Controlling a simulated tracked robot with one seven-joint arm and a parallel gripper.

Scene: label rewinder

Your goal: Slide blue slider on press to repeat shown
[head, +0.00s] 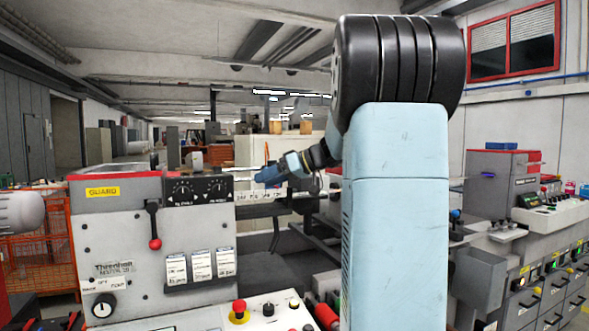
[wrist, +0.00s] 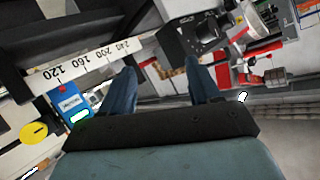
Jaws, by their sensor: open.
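The blue slider (wrist: 74,106) sits on the numbered white scale rail (wrist: 105,58) in the wrist view. It has a pale label and a green-lit patch, and its upper end is between the 120 and 160 numbers. The rail also shows in the head view (head: 258,197), with digits too small to read. My gripper (wrist: 161,65) is open and empty, to the right of the slider and apart from it. In the head view my gripper (head: 258,177) is just above the rail; I cannot make out the slider there.
The grey machine with the GUARD label (head: 103,192) carries a red-knobbed lever (head: 154,243), white cards (head: 202,265) with unreadable print and a red-yellow button (head: 239,311). A dark box (wrist: 190,35) lies beyond my fingers.

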